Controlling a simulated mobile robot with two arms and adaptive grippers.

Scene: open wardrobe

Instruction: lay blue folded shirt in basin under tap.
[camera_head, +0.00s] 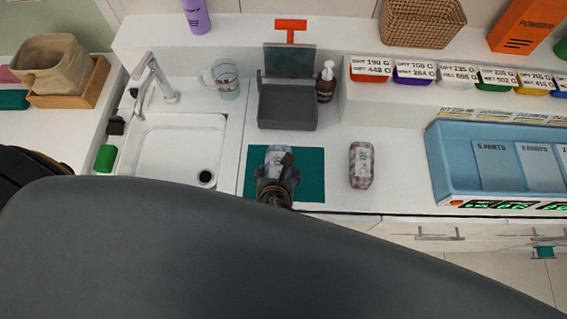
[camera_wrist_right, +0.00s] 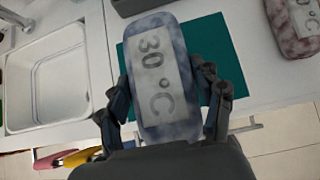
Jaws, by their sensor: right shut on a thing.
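The blue folded shirt (camera_head: 275,154) is a mottled blue-grey bundle with a pale label; it also shows in the right wrist view (camera_wrist_right: 178,37), where the label reads 30 °C. My right gripper (camera_head: 277,182) is shut on it, with one finger on each side (camera_wrist_right: 167,95). The shirt is over the teal mat (camera_head: 312,175); I cannot tell whether it touches it. The white basin (camera_head: 160,155) is to the left, empty, with a dark drain. The chrome tap (camera_head: 158,78) stands at its back edge. My left gripper is not in view.
A pinkish bundle (camera_head: 361,165) lies right of the mat. A glass mug (camera_head: 226,80), a grey open box (camera_head: 287,108) and a brown pump bottle (camera_head: 325,82) stand behind. A green sponge (camera_head: 105,158) is left of the basin. A blue tray (camera_head: 437,165) is at right.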

